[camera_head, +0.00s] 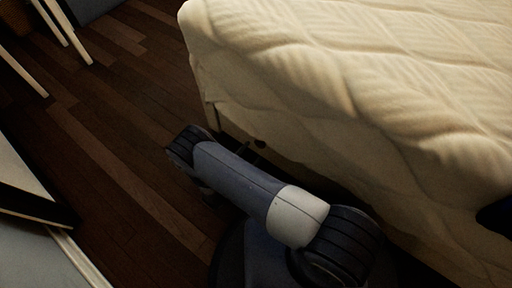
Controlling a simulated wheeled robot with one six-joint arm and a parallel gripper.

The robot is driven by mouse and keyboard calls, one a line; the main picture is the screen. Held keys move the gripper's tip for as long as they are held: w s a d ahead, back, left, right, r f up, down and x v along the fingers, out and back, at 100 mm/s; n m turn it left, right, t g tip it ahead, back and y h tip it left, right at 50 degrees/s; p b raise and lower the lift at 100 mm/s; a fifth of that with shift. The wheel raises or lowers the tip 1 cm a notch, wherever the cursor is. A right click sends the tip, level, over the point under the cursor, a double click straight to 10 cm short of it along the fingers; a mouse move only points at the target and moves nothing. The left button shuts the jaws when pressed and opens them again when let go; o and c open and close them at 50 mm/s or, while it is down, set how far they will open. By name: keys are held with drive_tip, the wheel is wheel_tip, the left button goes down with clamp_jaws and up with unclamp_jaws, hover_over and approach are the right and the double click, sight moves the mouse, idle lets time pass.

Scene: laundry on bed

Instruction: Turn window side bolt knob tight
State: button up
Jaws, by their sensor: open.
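A small dark round knob (259,144) shows low on the side of the bed, just under the hanging edge of the cream quilt. I cannot tell how tight it is. My arm reaches up and left from the bottom of the view and bends at a black joint. My gripper (238,147) shows only as thin dark tips past the arm link, just left of the knob. It is open, and I see nothing in it. The tips look apart from the knob, but the shadow makes this hard to judge. The rest of the gripper is hidden behind my arm.
The bed (340,80) with its quilted cover fills the right side. Dark wooden floor (110,120) lies open to the left. Pale furniture legs (65,30) stand at the top left. A pale-edged panel (35,255) is at the lower left.

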sight(258, 146)
drive_tip(key=shift+x, duration=1.7)
drive_tip(key=shift+c, duration=0.3)
drive_tip(key=shift+b, duration=0.3)
drive_tip(key=c, duration=0.9)
